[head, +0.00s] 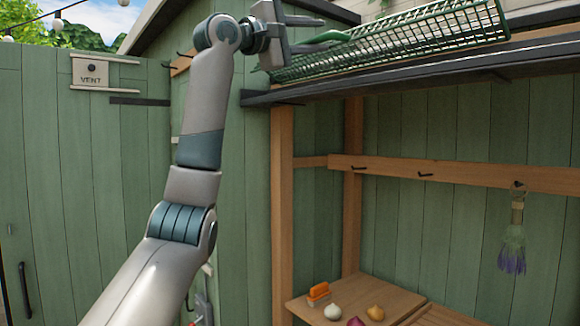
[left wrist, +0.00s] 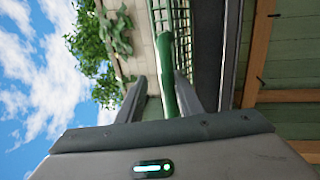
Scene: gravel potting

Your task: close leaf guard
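The leaf guard (head: 420,38) is a long green mesh panel above the dark gutter (head: 400,78) at the top of the head view. It stands tilted up, its face toward me. Its green handle (head: 328,37) sticks out at the left end. My left gripper (head: 305,35) is at this handle. In the left wrist view the handle (left wrist: 167,60) runs between the two fingers (left wrist: 161,78), with a gap on its left side; contact on the right cannot be told. The mesh (left wrist: 183,35) shows beyond. My right gripper is not in view.
A wooden rail with hooks (head: 430,174) and a hanging lavender bunch (head: 512,248) are below the gutter. A vent box (head: 91,75) is on the left wall. Open sky lies above left.

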